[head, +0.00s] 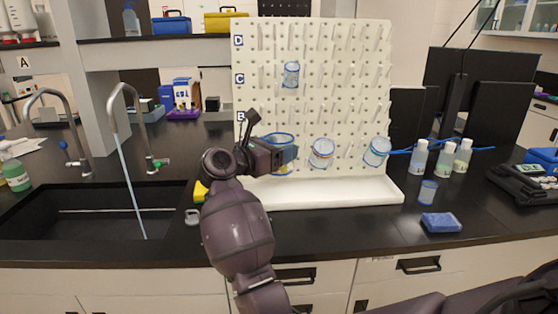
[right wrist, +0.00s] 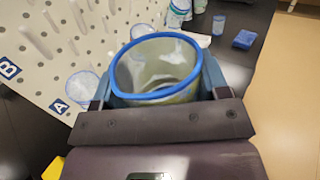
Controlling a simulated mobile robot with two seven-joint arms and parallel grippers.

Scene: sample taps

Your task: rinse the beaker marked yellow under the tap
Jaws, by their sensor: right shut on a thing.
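My right gripper (right wrist: 160,88) is shut on a clear beaker (right wrist: 157,65) with a blue rim, its open mouth facing the wrist camera. A yellowish tint shows low on its wall; I cannot read a mark. In the head view this beaker (head: 281,138) is in front of the pegboard's lower left, partly hidden by my right gripper (head: 283,154). The tap with the green handle (head: 129,105) has a pale blue stream (head: 130,180) running into the black sink (head: 90,222). The other tap (head: 70,125), with a blue handle, shows no stream. My left gripper is out of view.
The white pegboard (head: 345,60) holds other beakers, one high up (head: 291,75) and two lower (head: 322,153) (head: 377,150). Several bottles (head: 441,158), a small cup (head: 428,191) and a blue sponge (head: 441,222) are at right. A grey post (head: 100,75) rises behind the taps.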

